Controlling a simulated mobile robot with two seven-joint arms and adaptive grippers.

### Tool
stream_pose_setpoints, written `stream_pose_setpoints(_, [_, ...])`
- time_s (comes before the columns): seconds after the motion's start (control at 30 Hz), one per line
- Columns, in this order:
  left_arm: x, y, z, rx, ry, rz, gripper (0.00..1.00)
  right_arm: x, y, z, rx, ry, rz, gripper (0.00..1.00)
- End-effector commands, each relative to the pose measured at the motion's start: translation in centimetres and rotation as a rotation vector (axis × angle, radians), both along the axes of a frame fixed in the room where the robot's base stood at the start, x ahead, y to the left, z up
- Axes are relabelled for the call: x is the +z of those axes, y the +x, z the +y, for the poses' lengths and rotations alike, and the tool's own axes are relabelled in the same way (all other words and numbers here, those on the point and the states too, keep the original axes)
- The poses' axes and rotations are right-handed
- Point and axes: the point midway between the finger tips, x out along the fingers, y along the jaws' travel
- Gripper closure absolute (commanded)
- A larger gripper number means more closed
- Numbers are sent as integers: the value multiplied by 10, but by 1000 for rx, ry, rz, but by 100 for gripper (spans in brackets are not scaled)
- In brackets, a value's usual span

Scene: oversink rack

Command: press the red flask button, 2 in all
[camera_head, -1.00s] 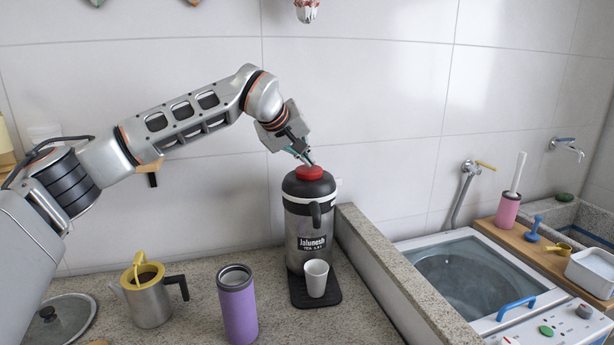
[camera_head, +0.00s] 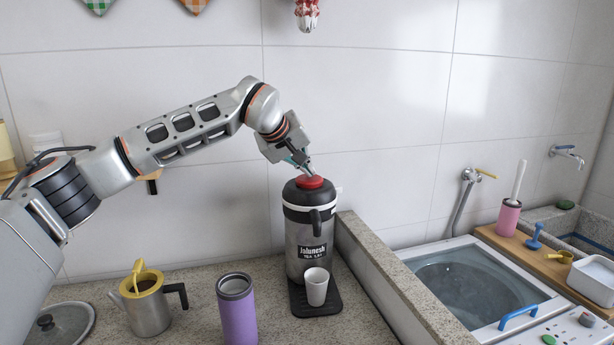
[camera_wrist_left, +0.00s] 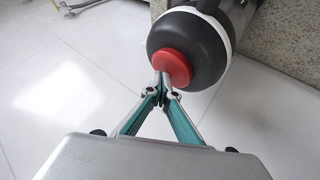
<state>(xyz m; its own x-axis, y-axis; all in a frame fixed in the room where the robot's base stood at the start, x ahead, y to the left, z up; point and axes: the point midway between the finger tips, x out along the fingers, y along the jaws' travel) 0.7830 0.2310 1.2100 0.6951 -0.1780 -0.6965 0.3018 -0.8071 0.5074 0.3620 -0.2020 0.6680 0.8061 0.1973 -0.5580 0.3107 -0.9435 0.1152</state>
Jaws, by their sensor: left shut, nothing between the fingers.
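The flask (camera_head: 300,258) is a tall silver vessel with a black top and a dark label, upright on a black mat (camera_head: 320,309). Its red button (camera_head: 309,182) is on top; it also shows in the left wrist view (camera_wrist_left: 173,67). My left gripper (camera_head: 306,171) is shut and empty. Its fingertips (camera_wrist_left: 161,79) are at the button and appear to touch it, though I cannot tell how far it is pressed. A white cup (camera_head: 317,288) stands upright on the mat in front of the flask. My right gripper is not in view.
A purple tumbler (camera_head: 237,310) and a steel pot with a yellow lid (camera_head: 147,307) stand left of the flask. A stone ledge (camera_head: 377,275) is close on the right, with a washer (camera_head: 470,285) beyond it. The tiled wall is behind.

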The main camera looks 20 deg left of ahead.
Motion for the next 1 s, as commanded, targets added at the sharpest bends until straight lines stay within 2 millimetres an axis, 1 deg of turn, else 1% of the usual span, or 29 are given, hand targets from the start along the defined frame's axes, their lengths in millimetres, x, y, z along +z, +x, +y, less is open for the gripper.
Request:
stream_pose_setpoints(0.47, [-3, -1, -1, -1, 0, 4, 100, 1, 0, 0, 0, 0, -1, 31])
stream_pose_setpoints(0.8, [-12, -1, -1, -2, 0, 5, 100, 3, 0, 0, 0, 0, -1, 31])
stream_pose_setpoints(1.0, [-12, -1, -1, -2, 0, 7, 100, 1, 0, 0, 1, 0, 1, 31])
